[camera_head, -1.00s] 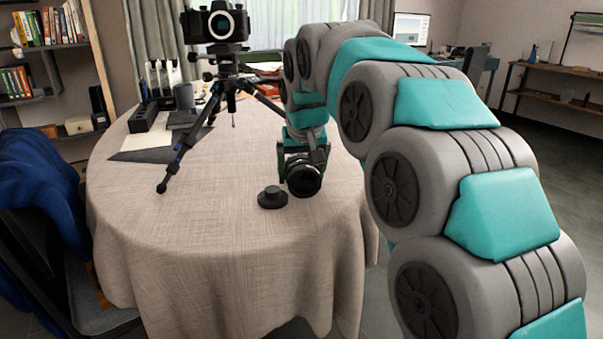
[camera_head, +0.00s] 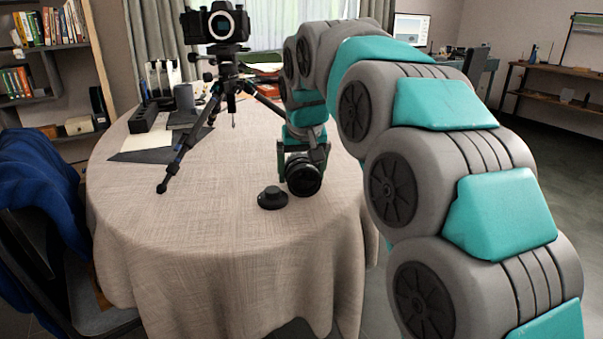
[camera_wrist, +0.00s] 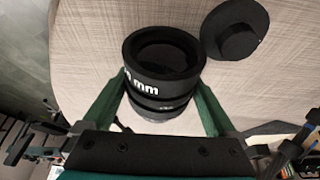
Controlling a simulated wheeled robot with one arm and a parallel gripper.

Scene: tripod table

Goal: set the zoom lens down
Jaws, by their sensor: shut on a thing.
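The zoom lens (camera_head: 303,177) is a thick black cylinder on or just above the cloth at the right side of the round table (camera_head: 230,235). I cannot tell whether it touches the cloth. My gripper (camera_head: 303,158) is shut on it. In the wrist view my green fingers (camera_wrist: 160,108) hold the lens (camera_wrist: 163,68) from both sides, with its open dark end and white "mm" lettering showing. A small black round piece (camera_head: 272,197), like a cap with a raised knob, lies close to the left of the lens; it also shows in the wrist view (camera_wrist: 235,30).
A black camera (camera_head: 217,23) stands on a tripod (camera_head: 215,105) behind and left of the lens. The front of the table is bare cloth.

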